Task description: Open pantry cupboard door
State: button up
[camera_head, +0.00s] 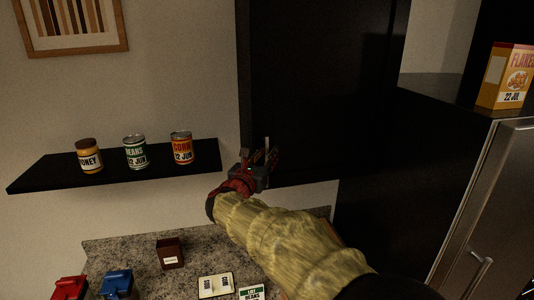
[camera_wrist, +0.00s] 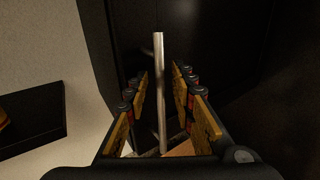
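The pantry cupboard is black and hangs on the wall, and its door (camera_head: 315,80) looks closed in the head view. The door also fills the upper middle of the wrist view (camera_wrist: 215,50). A silver bar handle (camera_wrist: 160,85) stands upright between my gripper's fingers in the wrist view. Its top (camera_head: 267,145) shows just above the fingers in the head view. My gripper (camera_head: 262,160) is at the door's lower left corner. Its two fingers (camera_wrist: 162,105) are apart on both sides of the handle, with gaps visible. The lower end of the handle is partly hidden.
A black shelf (camera_head: 40,177) to the left holds a honey jar (camera_head: 89,156), a beans can (camera_head: 135,152) and a corn can (camera_head: 181,148). Below is a granite counter (camera_head: 130,255) with several small items. A flakes box (camera_head: 505,77) stands on the fridge at right.

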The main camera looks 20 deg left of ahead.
jog(key=shift+w, duration=0.1)
jog(key=shift+c, duration=0.9)
jog(key=c, duration=0.4)
grip_shut()
